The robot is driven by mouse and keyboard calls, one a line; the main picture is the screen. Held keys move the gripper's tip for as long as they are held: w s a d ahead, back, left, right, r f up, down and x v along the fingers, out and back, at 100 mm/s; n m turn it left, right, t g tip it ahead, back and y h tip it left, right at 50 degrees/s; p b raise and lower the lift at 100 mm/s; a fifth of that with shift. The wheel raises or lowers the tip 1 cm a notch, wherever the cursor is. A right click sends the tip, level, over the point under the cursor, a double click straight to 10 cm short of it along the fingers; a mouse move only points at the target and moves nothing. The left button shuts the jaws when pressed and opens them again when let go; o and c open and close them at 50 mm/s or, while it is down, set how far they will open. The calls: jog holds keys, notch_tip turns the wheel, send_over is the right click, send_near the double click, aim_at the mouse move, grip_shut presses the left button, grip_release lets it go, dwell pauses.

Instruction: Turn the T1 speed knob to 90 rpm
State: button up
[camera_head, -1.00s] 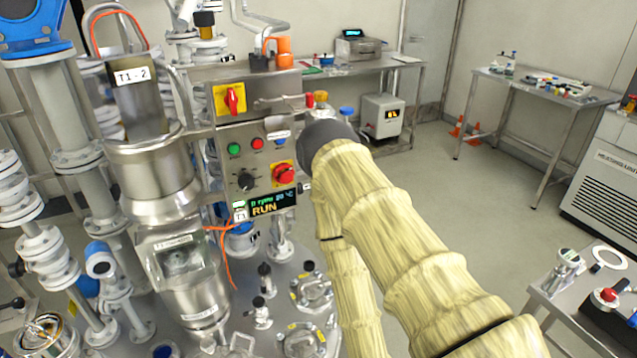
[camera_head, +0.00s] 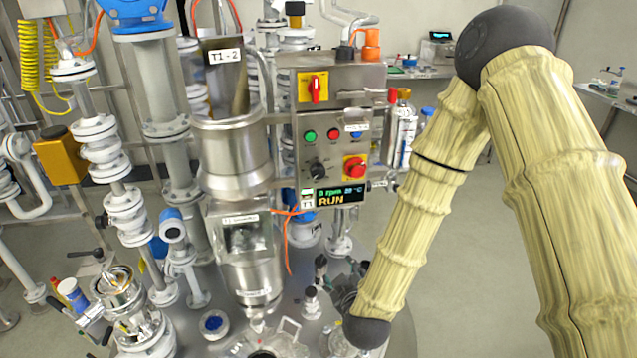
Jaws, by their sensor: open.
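The control panel (camera_head: 285,140) is a grey steel box beside the T1-2 vessel. A black rotary knob (camera_head: 318,169) sits at its lower left, and I take it as the speed knob; its pointer is too small to read. Below it, the display (camera_head: 340,196) shows RUN and what looks like 0 rpm, with a T1 label (camera_head: 307,204) at its left. A red knob on a yellow plate (camera_head: 354,167) is to the right of the black knob. My arm hangs right of the panel, apart from it in the picture. My gripper is not visible.
Green (camera_head: 310,136), red and blue buttons sit above the knobs, and a red-yellow switch (camera_head: 314,88) is higher up. The T1-2 vessel (camera_head: 235,155) stands left. Valves and fittings crowd the vessel lid below. Open floor (camera_head: 460,240) lies to the right.

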aim_at(317, 174)
jog(key=w+a+r+n+t, duration=0.2)
jog(key=w+a+r+t, duration=0.1)
jog(key=r, duration=0.6)
jog(key=w+a+r+n+t, duration=0.1)
jog(key=w+a+r+t, duration=0.2)
jog(key=r, duration=0.7)
jog(key=shift+h, duration=0.3)
jog(key=w+p, duration=0.1)
jog(key=w, duration=0.4)
jog(key=w+p, duration=0.1)
jog(key=w, duration=0.4)
jog(key=shift+w+a+f, duration=0.15)
jog(key=shift+w, duration=0.25)
jog(key=c, duration=1)
